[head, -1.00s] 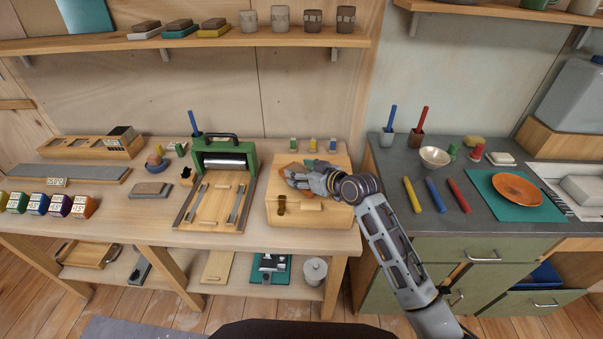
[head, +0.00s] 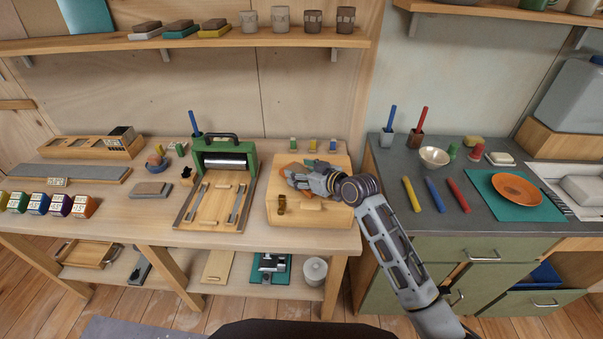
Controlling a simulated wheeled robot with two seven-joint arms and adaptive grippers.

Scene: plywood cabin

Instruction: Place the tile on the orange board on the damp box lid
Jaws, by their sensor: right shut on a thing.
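The damp box appears to be the wooden box (head: 310,213) with a dark clasp, at the right end of the workbench. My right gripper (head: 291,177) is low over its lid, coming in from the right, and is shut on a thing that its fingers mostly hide. An orange-brown flat piece (head: 289,167) shows at the fingertips over the lid. I cannot tell whether this is the orange board, the tile or both, nor whether it touches the lid. My left gripper is not in view.
The shelf (head: 210,41) above holds tiles on white, teal and yellow boards, and cups. A grey counter (head: 440,222) lies to the right.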

